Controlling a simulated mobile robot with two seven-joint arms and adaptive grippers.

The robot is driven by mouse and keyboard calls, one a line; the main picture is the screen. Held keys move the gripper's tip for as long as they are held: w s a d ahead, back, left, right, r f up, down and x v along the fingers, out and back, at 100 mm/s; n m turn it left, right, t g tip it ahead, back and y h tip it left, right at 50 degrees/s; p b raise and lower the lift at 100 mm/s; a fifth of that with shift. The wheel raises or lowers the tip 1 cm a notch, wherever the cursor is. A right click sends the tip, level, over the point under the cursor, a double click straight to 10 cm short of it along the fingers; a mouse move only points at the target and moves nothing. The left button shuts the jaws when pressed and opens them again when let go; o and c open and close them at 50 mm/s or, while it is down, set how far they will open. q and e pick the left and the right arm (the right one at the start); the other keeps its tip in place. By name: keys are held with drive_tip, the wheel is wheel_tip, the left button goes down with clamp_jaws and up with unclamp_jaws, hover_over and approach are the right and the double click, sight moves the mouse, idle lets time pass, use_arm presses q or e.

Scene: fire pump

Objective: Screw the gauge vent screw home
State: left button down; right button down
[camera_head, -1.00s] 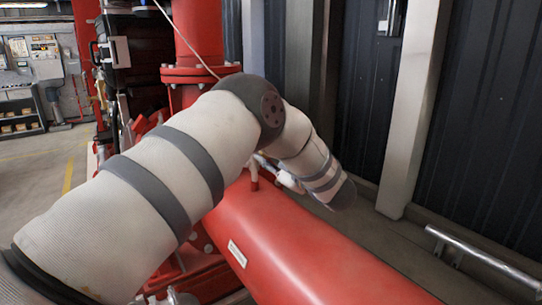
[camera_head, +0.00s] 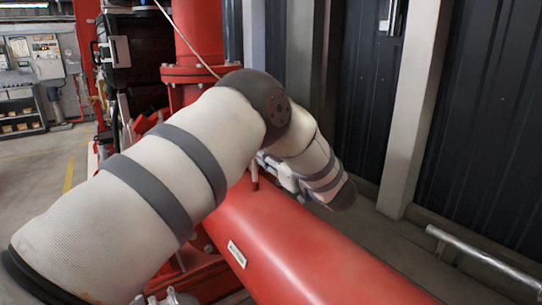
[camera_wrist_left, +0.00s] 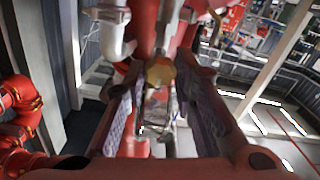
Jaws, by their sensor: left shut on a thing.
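The gauge vent screw shows as a small brass-coloured piece (camera_wrist_left: 160,72) in the left wrist view, between the fingertips. My left gripper (camera_wrist_left: 158,88) has its two fingers with purple textured pads on either side of it, shut on the screw. The screw's thread and its seat are hidden, so I cannot tell how deep it sits. In the head view my left arm reaches over a large red pipe (camera_head: 300,245) and bends down behind it. The gripper is mostly hidden there by the arm. My right gripper is not in view.
A red flanged vertical pipe (camera_head: 196,75) stands behind my arm. A pale post (camera_head: 412,110) and a dark ribbed wall (camera_head: 490,120) are at the right. A metal rail (camera_head: 485,257) runs low at the right. Open floor (camera_head: 40,175) lies at the left.

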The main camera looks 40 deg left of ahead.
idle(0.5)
use_arm(q)
drive_tip(key=c, duration=1.3)
unclamp_jaws()
drive_tip(key=v, duration=1.2)
drive_tip(key=shift+r, duration=0.1)
